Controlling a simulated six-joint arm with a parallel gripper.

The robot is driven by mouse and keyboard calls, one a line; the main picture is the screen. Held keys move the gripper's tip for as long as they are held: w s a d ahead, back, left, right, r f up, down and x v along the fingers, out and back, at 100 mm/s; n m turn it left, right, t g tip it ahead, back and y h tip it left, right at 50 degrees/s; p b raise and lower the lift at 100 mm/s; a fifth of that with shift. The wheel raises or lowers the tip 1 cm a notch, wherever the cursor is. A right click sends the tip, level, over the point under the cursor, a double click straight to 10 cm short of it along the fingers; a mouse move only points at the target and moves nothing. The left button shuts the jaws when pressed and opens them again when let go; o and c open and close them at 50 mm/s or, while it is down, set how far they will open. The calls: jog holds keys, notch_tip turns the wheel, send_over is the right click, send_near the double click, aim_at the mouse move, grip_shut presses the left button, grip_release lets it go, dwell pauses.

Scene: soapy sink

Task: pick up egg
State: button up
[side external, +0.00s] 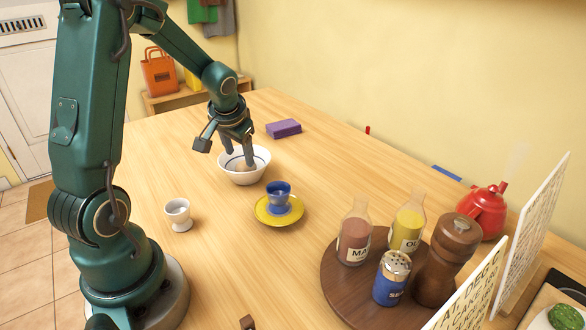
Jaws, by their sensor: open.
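A white bowl (240,179) with a dark line near its rim stands on the wooden table. A brownish rounded thing, seemingly the egg (240,165), shows inside it, partly hidden by the fingers. My gripper (239,158) points down into the bowl. Its fingers are apart, one toward the left and one toward the right of the egg. I cannot tell whether either finger touches the egg or the bowl.
In front of the bowl are a blue cup (278,194) on a yellow saucer (262,217) and a white egg cup (178,213). A purple block (284,128) lies behind. A round wooden tray (335,294) holds bottles, a shaker and a mill. A red kettle (484,212) stands right.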

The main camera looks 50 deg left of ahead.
aim_at(242, 167)
jog(key=shift+s+d+x, duration=0.1)
jog(key=shift+d+x, duration=0.05)
jog(key=shift+x, duration=1.35)
jog(key=shift+s+d+x, duration=0.1)
jog(key=shift+x, duration=1.4)
jog(key=shift+f, duration=0.15)
grip_shut()
